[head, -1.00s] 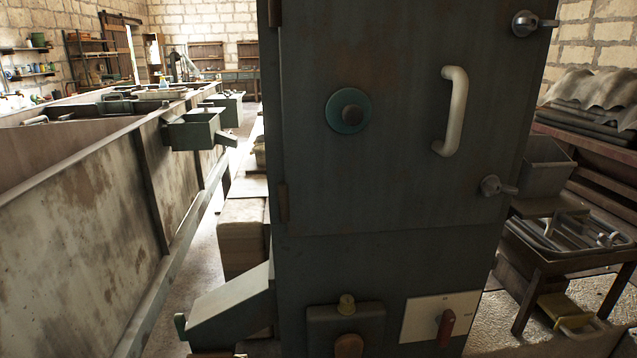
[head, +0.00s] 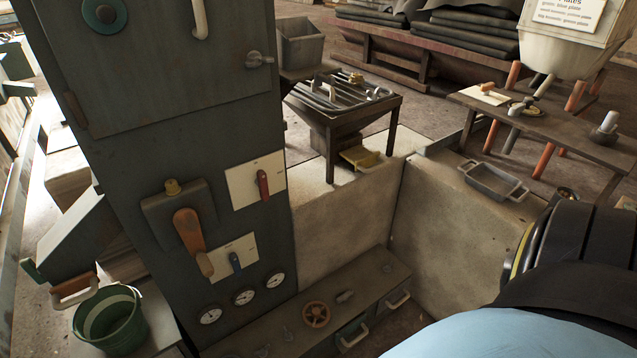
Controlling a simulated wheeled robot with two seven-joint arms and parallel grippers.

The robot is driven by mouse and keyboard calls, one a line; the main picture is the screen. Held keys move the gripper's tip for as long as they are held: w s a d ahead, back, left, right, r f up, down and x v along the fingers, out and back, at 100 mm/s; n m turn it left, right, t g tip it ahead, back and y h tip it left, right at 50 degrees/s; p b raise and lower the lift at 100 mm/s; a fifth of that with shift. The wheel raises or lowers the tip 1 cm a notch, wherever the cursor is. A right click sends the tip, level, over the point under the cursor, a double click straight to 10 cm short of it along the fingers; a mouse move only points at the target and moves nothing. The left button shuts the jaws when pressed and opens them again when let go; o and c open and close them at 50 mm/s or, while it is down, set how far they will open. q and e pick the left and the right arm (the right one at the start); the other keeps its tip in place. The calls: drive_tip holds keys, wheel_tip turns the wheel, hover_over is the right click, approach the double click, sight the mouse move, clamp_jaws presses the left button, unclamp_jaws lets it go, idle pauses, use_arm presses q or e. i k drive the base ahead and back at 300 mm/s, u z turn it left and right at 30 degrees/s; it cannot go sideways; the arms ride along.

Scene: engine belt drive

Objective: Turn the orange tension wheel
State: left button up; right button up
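A small orange-brown spoked wheel (head: 316,314) sits low in the head view, on top of a long grey drawer unit (head: 367,280) at the foot of the tall dark cabinet. I take it for the orange tension wheel. It shows whole and nothing covers it. Neither of my grippers is in view.
A green bucket (head: 109,317) stands left. A low wall (head: 345,205) runs behind the drawer unit; a grey tray (head: 494,181) rests at right.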

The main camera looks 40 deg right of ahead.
sight(316, 312)
drive_tip(key=u, duration=1.1)
drive_tip(key=i, duration=0.4)
drive_tip(key=z, duration=2.5)
drive_tip(key=k, duration=0.6)
drive_tip(key=z, duration=0.4)
